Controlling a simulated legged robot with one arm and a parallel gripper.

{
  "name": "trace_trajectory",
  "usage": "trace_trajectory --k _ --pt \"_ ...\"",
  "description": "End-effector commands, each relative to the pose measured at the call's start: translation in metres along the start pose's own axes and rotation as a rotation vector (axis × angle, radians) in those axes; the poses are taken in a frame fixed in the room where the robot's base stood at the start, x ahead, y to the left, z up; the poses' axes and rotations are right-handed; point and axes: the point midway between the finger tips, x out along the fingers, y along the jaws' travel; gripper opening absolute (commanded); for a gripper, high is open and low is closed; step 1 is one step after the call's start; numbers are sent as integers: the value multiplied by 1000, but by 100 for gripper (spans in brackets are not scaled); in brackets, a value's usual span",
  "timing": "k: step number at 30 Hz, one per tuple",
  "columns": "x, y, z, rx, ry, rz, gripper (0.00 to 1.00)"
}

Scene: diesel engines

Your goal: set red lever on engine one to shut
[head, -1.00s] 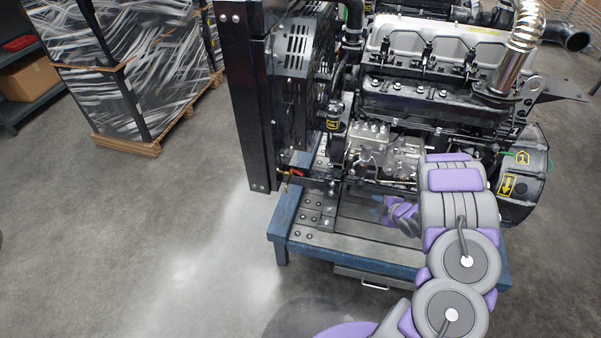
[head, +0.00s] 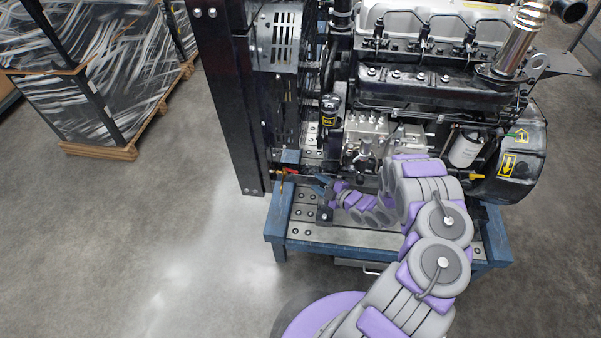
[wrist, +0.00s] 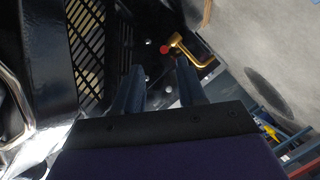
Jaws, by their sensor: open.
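Engine one (head: 430,75), a black and silver diesel with a yellow "1" label, stands on a blue-edged stand. A small red lever (head: 290,171) on a brass valve (head: 284,186) sits at the engine's lower left, by the black upright frame. In the wrist view, the bent brass pipe (wrist: 190,52) has a red end (wrist: 165,49) just beyond the fingertips. My gripper (head: 303,170) is beside the lever, its blue fingers partly covering that area. In the wrist view, my gripper (wrist: 158,66) is open and empty. I cannot tell whether a finger touches the lever.
The black upright frame (head: 225,90) and slotted guard (head: 278,40) stand close to my gripper. The stand's top (head: 305,232) lies below my arm. A wrapped crate (head: 85,80) on a wooden pallet is at upper left. The floor (head: 130,230) at left is clear.

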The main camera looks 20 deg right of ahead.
Motion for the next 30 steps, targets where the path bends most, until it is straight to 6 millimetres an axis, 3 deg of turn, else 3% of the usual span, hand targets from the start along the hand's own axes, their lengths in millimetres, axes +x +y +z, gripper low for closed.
trace_trajectory --k 4,12,21,30 --pt "32 -4 -6 -7 3 -8 40" --pt "77 0 6 9 6 3 40" --pt "100 -1 1 5 4 -2 40" --pt "102 -1 0 3 1 -3 40"
